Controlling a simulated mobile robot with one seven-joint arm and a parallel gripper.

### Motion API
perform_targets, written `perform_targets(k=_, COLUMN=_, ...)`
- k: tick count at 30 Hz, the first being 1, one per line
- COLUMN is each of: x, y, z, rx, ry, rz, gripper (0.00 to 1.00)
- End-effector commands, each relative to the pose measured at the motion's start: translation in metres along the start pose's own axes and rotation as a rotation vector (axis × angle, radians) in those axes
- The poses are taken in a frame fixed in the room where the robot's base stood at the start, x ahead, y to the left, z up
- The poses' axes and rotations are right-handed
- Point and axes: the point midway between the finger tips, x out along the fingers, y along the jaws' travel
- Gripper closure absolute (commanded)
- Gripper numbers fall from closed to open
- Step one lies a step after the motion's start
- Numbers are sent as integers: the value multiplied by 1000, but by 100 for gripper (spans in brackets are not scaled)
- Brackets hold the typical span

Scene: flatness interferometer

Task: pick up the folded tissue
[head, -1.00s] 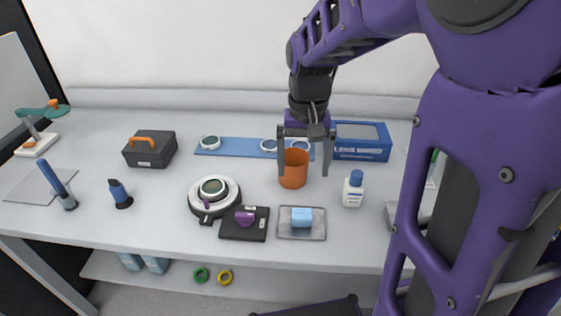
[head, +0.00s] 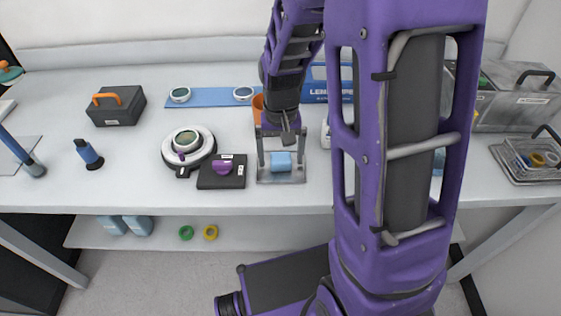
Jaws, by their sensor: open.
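The folded tissue (head: 281,163) is a small light-blue block. It lies on a grey metal tray (head: 268,180) near the front edge of the table in the head view. My gripper (head: 281,164) is open and points down at the tray. Its two fingers appear one on each side of the tissue, left and right. Whether the fingers touch the tissue or hang a little above it, I cannot tell.
A black pad with a purple knob (head: 222,168) lies just left of the tray. A round white-and-black fixture (head: 189,147) sits further left. An orange cup (head: 258,107) and a white bottle (head: 325,130) are partly hidden behind my arm.

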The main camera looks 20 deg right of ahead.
Motion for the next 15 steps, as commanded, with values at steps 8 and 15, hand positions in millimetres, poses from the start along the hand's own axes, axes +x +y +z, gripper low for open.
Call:
perform_targets(k=8, x=5, y=0, z=0, rx=0, ry=2, rz=-1, gripper=3)
perform_targets(k=15, x=5, y=0, z=0, rx=0, ry=2, rz=0, gripper=42)
